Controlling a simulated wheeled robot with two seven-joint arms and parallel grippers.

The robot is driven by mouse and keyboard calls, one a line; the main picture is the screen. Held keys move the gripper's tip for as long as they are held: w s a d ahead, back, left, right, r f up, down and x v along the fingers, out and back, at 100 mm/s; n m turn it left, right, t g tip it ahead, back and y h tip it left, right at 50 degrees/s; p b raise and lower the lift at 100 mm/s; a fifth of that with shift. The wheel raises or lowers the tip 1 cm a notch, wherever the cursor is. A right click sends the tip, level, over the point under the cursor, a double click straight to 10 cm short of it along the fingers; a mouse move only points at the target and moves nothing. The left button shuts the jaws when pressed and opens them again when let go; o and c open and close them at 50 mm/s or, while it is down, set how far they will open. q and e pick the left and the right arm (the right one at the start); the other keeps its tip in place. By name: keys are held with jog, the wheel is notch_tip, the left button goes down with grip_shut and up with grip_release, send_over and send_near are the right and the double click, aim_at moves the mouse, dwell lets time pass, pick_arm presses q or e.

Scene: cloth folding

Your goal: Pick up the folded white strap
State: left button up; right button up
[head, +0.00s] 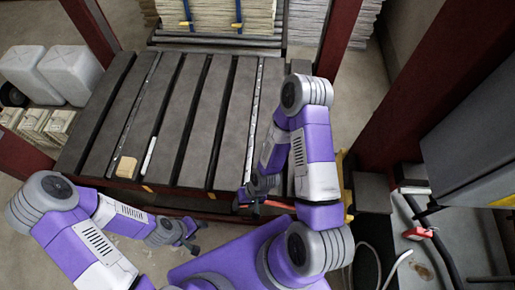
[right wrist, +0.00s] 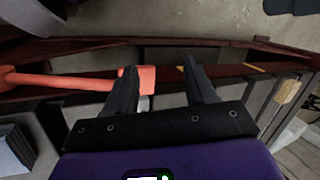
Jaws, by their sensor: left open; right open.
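A short, narrow white strip that looks like the folded white strap (head: 149,155) lies on the slatted dark table (head: 180,125), near its front left. A pale strip, likely the same one, shows at the right edge of the right wrist view (right wrist: 291,131). My right gripper (head: 249,204) is open at the table's front edge, well to the right of the strap. In the right wrist view its fingers (right wrist: 163,75) are apart, with an orange-handled object (right wrist: 65,82) partly behind the left finger. My left gripper (head: 193,239) is open and empty in front of the table, below the strap.
A tan block (head: 126,167) lies just left of the strap. A long speckled light strip (head: 253,120) runs along the table's right part. White jugs (head: 70,72) stand at the left. Dark red posts (head: 347,38) rise around the table. The middle slats are clear.

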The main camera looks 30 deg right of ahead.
jog(key=shift+m, duration=0.3)
jog(key=w+p, duration=0.1)
jog(key=w+d+r+p, duration=0.1)
jog(key=w, duration=0.1)
jog(key=w+p, duration=0.1)
jog(key=w, duration=0.1)
jog(key=shift+d+r, duration=0.25)
jog(key=shift+d, duration=0.05)
jog(key=w+d+h+p, duration=0.1)
jog(key=w+d+p, duration=0.1)
jog(key=d, duration=0.3)
jog(key=w+d+m+h+p, duration=0.1)
jog(key=w+d+p, duration=0.1)
jog(key=w+d, duration=0.2)
jog(key=w+d+m+h+p, duration=0.1)
jog(key=w+d+h+p, duration=0.1)
jog(key=w+d, duration=0.2)
jog(key=shift+d+r, duration=0.35)
jog(key=shift+d, duration=0.5)
jog(key=f, duration=0.2)
jog(key=f+b, duration=0.1)
jog(key=f, duration=0.1)
jog(key=f+b, duration=0.1)
jog(key=f, duration=0.2)
jog(key=shift+w+d+f, duration=0.1)
jog(key=shift+w+d, duration=0.1)
jog(key=shift+d, duration=0.05)
jog(key=shift+f, duration=0.2)
jog(key=shift+c, duration=0.3)
grip_shut()
